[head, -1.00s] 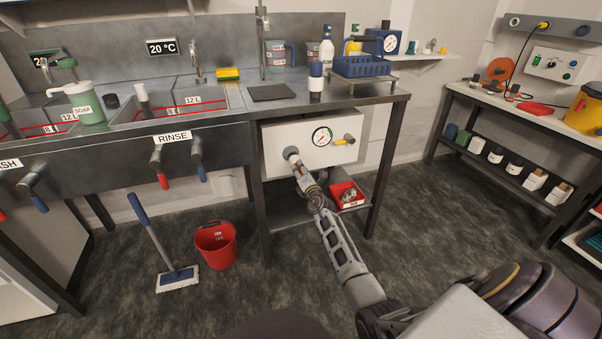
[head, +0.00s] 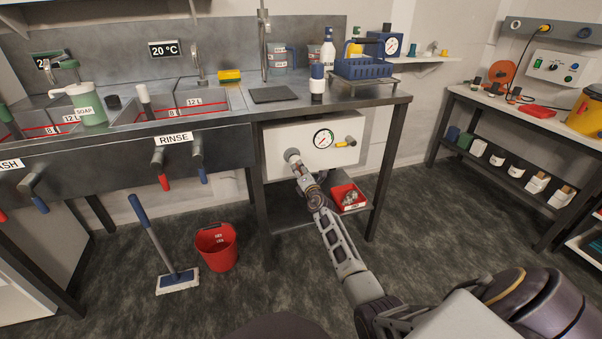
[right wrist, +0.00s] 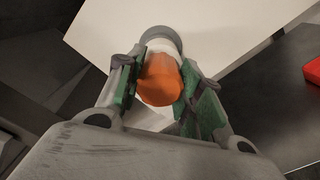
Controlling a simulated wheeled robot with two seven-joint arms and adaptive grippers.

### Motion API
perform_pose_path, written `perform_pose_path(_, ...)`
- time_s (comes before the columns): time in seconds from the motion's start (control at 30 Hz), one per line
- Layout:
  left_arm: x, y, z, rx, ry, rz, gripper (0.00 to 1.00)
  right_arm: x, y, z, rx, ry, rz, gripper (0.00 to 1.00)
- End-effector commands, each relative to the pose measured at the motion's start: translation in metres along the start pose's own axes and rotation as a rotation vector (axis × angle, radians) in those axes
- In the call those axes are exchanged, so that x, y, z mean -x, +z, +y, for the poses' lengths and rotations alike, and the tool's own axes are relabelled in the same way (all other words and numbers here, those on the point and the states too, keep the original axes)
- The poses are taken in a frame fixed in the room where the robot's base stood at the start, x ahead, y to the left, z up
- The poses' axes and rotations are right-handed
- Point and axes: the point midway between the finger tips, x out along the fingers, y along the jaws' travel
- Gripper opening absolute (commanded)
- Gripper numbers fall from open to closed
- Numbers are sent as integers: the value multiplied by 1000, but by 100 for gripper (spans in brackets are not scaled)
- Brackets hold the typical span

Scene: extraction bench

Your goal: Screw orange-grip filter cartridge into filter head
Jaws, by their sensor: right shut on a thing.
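The orange-grip filter cartridge (right wrist: 160,80) shows in the right wrist view, with a white part beyond its orange end. That far end meets the round grey filter head (right wrist: 163,38) on the white panel. The filter head also shows in the head view (head: 292,155), at the panel's left side. My right gripper (right wrist: 160,90) is shut on the orange grip, one green-padded finger on each side. In the head view the right gripper (head: 301,173) points at the filter head and mostly hides the cartridge. How deep the cartridge sits cannot be told. My left gripper is not in view.
The white panel (head: 278,140) carries a pressure gauge (head: 323,138) and a yellow-handled valve (head: 346,143). A red bin (head: 348,196) sits on the shelf below. A red bucket (head: 216,246) and mop (head: 177,280) are on the floor.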

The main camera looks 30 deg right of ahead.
Motion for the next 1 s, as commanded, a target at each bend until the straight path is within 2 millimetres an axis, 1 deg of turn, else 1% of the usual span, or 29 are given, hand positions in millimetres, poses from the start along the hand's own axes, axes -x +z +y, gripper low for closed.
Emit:
perform_pose_path(0.53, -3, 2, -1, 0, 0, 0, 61, -9, 1, 1, 0, 2, -1, 8)
perform_pose_path(0.73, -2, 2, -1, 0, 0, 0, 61, -9, 1, 1, -9, 1, -1, 8)
perform_pose_path(1.0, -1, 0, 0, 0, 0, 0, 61, -9, 0, 1, -131, 0, -1, 8)
